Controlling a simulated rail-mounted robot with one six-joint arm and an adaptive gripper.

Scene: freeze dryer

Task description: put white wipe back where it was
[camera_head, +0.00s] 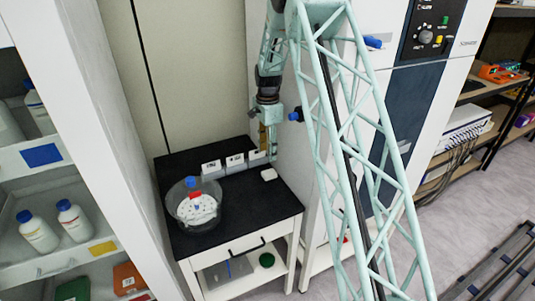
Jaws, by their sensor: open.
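A small white folded piece, likely the white wipe (268,174), lies on the black top of a small side table (240,215), near its right edge. My gripper (268,146) points down at the back right of the table, above and behind the white piece in the picture. It is open, and I see nothing held in it. The fingertips are small here, and their height above the table is hard to tell.
Several small white labelled boxes (235,162) stand in a row along the table's back. A clear round bowl (194,204) with white contents and red and blue parts is at the left. An open shelf with bottles (38,230) stands left; a tall white machine (400,100) stands right.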

